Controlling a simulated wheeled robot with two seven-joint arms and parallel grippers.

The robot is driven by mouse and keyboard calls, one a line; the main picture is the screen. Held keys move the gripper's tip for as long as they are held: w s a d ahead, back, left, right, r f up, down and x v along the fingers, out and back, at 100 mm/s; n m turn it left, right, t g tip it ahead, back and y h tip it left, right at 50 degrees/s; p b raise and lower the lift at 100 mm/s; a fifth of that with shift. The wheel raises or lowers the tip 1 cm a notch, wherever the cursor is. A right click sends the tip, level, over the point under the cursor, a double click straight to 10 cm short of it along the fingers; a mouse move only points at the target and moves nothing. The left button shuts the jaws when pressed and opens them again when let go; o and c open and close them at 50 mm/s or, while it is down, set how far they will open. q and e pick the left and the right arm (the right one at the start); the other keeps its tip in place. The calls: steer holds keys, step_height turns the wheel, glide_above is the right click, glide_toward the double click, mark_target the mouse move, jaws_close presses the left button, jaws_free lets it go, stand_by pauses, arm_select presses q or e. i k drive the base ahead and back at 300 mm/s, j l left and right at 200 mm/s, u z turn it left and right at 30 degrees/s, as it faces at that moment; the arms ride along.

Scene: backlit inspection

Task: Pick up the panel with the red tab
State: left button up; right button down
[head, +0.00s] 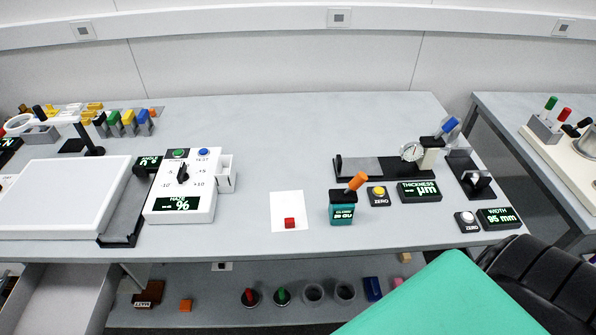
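The panel with the red tab is a thin, pale, nearly white sheet (289,203) lying flat near the middle of the table. Its small red tab (289,223) is at the near edge, toward the table's front. Nothing covers the panel and no gripper touches it. Neither my left nor my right gripper shows in the head view.
A large light box (62,195) fills the left. A green slab (450,300) and black ribbed object (540,285) occupy the lower right.

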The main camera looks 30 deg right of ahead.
mark_target(288, 209)
steer(key=z, duration=0.9)
